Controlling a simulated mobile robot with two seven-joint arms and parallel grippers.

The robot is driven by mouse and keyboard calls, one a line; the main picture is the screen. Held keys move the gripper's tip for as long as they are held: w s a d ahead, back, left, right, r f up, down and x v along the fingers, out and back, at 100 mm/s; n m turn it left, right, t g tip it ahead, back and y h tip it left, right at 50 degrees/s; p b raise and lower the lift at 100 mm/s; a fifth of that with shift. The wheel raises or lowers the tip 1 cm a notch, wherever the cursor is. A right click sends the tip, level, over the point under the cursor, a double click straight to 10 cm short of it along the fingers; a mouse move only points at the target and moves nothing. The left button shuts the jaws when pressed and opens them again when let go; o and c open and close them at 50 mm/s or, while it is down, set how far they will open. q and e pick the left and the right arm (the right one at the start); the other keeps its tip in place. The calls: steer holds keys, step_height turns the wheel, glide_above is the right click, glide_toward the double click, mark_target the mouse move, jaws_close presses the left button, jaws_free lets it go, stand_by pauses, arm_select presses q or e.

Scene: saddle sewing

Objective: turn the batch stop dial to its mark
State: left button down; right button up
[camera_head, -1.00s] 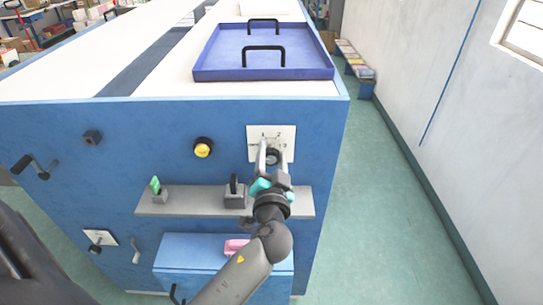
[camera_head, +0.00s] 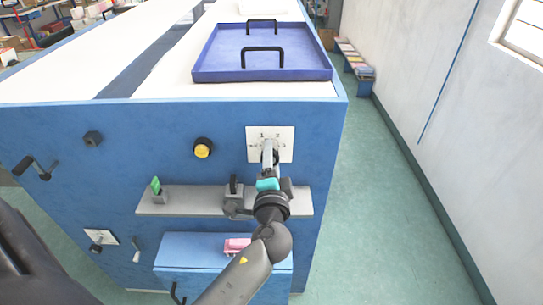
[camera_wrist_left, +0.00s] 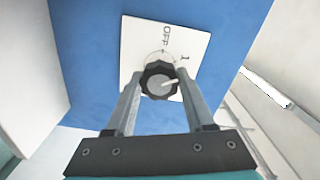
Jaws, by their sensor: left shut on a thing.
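The batch stop dial (camera_wrist_left: 158,82) is a black scalloped knob with a grey face and a short white pointer. It sits on a white plate (camera_wrist_left: 140,38) on the blue machine front; the plate also shows in the head view (camera_head: 285,143). In the wrist view, the plate reads OFF and 1, and the pointer points right, below the 1. My left gripper (camera_wrist_left: 160,76) has one finger on each side of the knob and is shut on it. In the head view, my left gripper (camera_head: 269,153) hides the dial. My right gripper is not in view.
A grey shelf (camera_head: 190,203) juts out below the dial, with a green-topped switch (camera_head: 156,186) on it. A yellow button (camera_head: 203,148) and a crank (camera_head: 36,168) are further left. A blue tray (camera_head: 225,58) lies on top. Floor to the right is free.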

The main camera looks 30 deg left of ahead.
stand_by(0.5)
arm_select(q)
steer(key=shift+c, duration=1.3)
jaws_free()
